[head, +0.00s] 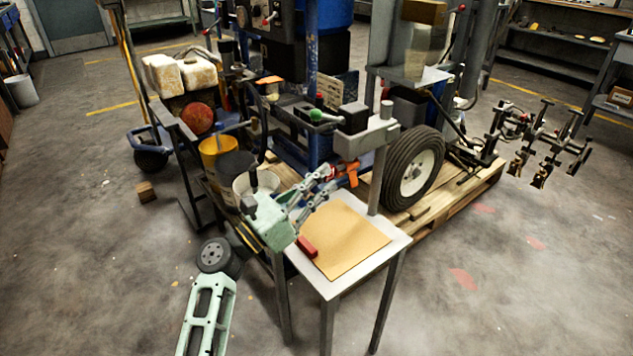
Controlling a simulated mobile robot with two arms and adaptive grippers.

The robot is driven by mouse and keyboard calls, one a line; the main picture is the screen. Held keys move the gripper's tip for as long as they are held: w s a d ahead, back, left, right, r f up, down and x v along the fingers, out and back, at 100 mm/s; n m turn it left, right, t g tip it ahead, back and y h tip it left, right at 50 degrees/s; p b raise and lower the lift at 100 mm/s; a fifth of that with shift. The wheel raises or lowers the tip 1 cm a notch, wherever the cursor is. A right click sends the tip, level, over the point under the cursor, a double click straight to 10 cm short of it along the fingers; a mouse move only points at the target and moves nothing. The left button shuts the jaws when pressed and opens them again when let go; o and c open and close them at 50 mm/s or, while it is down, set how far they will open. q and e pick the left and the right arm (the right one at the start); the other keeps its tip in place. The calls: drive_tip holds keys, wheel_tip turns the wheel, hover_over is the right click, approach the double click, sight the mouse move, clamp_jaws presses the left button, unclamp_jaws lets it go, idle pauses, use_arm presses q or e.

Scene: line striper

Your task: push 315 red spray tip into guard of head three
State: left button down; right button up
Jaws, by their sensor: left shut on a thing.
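My left gripper (334,175) reaches over the back edge of a small table. It is shut on a small red-orange piece (352,171), which looks like the red spray tip; its number is too small to read. The piece is above the table's back edge, apart from the spray heads. I cannot tell which one is head three. My right gripper is not in view.
The small table (398,238) carries a tan sheet (345,240) and a red block (307,247). A black-tyred wheel (412,168) on a wooden pallet (470,192) stands between the gripper and the heads. Buckets (218,155) crowd the left. The floor at front right is clear.

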use_arm(q)
drive_tip(key=shift+w+d+b, duration=0.3)
drive_tip(key=shift+w+d, duration=0.25)
drive_tip(key=shift+d, duration=0.2)
drive_tip(key=c, duration=1.8)
unclamp_jaws()
drive_tip(key=o, duration=0.3)
drive_tip(key=shift+v, duration=3.45)
